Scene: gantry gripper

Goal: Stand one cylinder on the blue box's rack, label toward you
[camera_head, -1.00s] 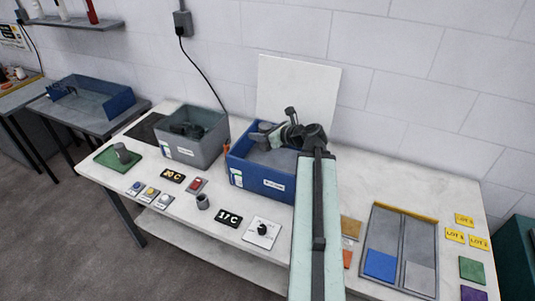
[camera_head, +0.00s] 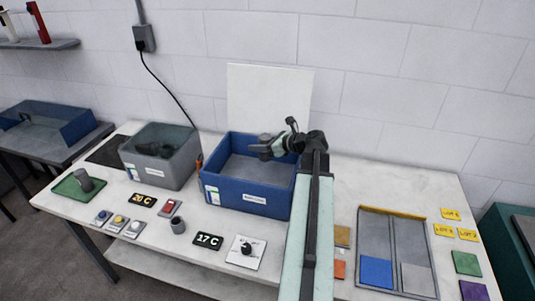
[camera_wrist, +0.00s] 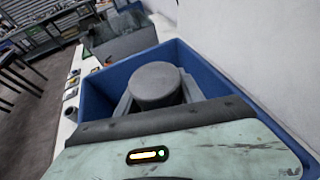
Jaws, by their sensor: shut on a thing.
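The blue box (camera_head: 240,197) stands on the white bench with a white label on its front wall. Its inside looks grey; I cannot make out a rack. My gripper (camera_head: 262,150) is over the box's back right part, shut on a dark grey cylinder (camera_wrist: 155,84). The wrist view shows the cylinder's round top, with the blue box (camera_wrist: 95,100) around and below it. No label shows on the held cylinder. Another grey cylinder (camera_head: 84,181) is on a green mat (camera_head: 70,190). A small grey cup-like cylinder (camera_head: 178,226) stands on the bench front.
A grey box (camera_head: 150,170) with dark things inside stands left of the blue box. A white panel (camera_head: 270,95) stands behind. Buttons, 20 C and 17 C signs and a knob plate (camera_head: 246,252) line the front. A divided tray (camera_head: 393,235) lies right of my arm.

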